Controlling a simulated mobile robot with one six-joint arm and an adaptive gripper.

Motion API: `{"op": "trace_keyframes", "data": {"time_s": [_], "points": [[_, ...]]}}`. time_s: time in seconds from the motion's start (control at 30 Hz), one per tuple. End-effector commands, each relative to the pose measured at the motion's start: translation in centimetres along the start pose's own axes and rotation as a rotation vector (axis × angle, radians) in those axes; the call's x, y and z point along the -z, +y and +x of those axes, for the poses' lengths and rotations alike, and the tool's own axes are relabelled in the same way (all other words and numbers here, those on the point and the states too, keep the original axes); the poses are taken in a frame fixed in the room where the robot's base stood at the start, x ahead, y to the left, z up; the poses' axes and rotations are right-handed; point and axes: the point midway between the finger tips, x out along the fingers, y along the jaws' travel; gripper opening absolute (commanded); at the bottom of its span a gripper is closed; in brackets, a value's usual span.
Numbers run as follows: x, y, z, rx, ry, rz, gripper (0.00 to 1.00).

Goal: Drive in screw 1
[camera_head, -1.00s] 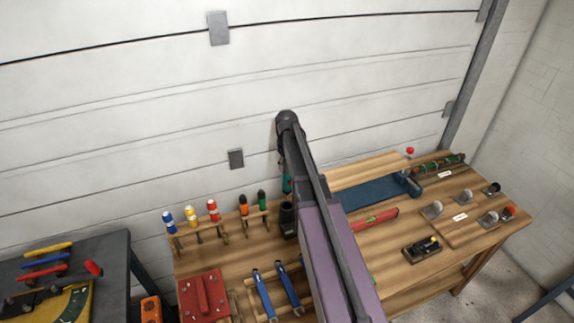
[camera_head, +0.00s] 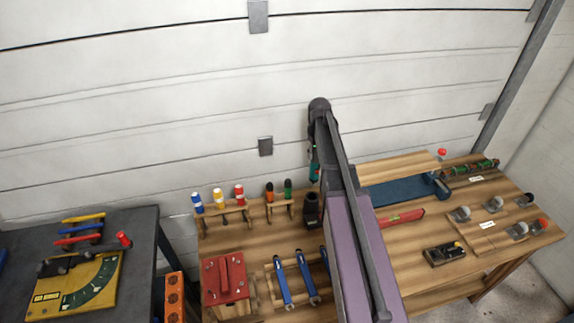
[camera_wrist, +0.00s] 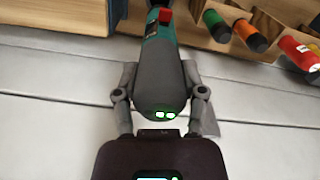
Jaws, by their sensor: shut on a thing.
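My gripper (camera_wrist: 160,92) is shut on a power screwdriver (camera_wrist: 162,72) with a dark grey grip, a teal body and a red part, shown close up in the wrist view. In the head view the teal part of the screwdriver (camera_head: 314,172) hangs below the end of my arm, above the back of the wooden bench. Its tip cannot be made out. A wooden board (camera_head: 395,168) lies at the blue vise (camera_head: 400,190), to the right of my arm. I cannot make out screw 1 in either current view.
Hand screwdrivers stand in wooden racks (camera_head: 230,216) left of my arm, with a dark holder (camera_head: 311,207) beside them. A red box (camera_head: 225,280), blue-handled wrenches (camera_head: 281,280), a red level (camera_head: 402,219) and a block plane (camera_head: 444,254) lie on the bench. A dark table stands left.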

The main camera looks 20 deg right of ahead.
Motion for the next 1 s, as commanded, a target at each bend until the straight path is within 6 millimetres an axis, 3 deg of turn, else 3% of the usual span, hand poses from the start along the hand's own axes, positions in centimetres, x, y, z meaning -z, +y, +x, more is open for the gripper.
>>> {"op": "trace_keyframes", "data": {"time_s": [0.27,0.8,1.0], "points": [[-0.2,-2.0,-1.9,0.0,0.0,-0.002,0.04],[-1.5,-12.1,-10.2,0.0,0.0,-0.006,0.04],[-2.1,-15.1,-12.4,0.0,0.0,-0.006,0.04]]}}
